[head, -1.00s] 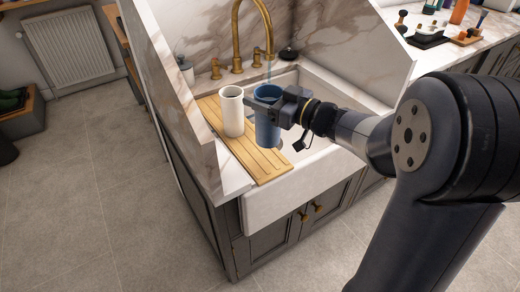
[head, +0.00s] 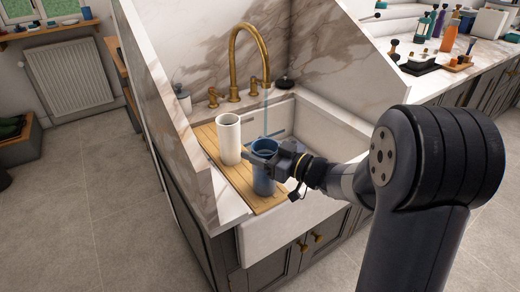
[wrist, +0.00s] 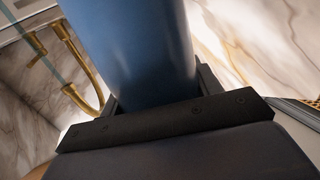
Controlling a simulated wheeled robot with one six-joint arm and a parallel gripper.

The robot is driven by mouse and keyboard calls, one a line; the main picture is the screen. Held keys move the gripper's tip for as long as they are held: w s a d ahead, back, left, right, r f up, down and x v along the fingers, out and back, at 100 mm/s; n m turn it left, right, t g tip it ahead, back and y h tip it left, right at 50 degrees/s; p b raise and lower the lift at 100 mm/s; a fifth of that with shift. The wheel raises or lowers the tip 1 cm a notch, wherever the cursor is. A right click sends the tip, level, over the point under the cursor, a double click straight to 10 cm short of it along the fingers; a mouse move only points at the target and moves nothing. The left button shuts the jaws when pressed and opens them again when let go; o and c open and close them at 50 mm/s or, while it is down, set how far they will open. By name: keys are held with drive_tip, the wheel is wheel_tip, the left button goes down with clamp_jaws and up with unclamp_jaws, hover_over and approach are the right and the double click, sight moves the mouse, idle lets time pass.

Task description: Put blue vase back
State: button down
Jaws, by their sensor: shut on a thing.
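The blue vase (head: 263,178) is upright at the sink, in front of and to the right of a white vase (head: 229,140). My gripper (head: 264,160) is shut on the blue vase from the right, near its upper part. In the wrist view the blue vase (wrist: 135,50) fills the space between the fingers. The blue vase overlaps the right edge of the wooden board (head: 208,131) in the head view. I cannot tell whether its base touches the board.
The white sink (head: 325,129) lies behind my gripper. A brass faucet (head: 239,45) stands behind it with a thin stream of water (head: 266,110) falling. A marble splash panel (head: 160,100) borders the left side. Bottles stand on the counter at the upper right.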

drive_tip(key=shift+c, duration=2)
unclamp_jaws()
drive_tip(key=shift+r, duration=0.15)
drive_tip(key=v, duration=1.2)
drive_tip(key=shift+p, duration=0.4)
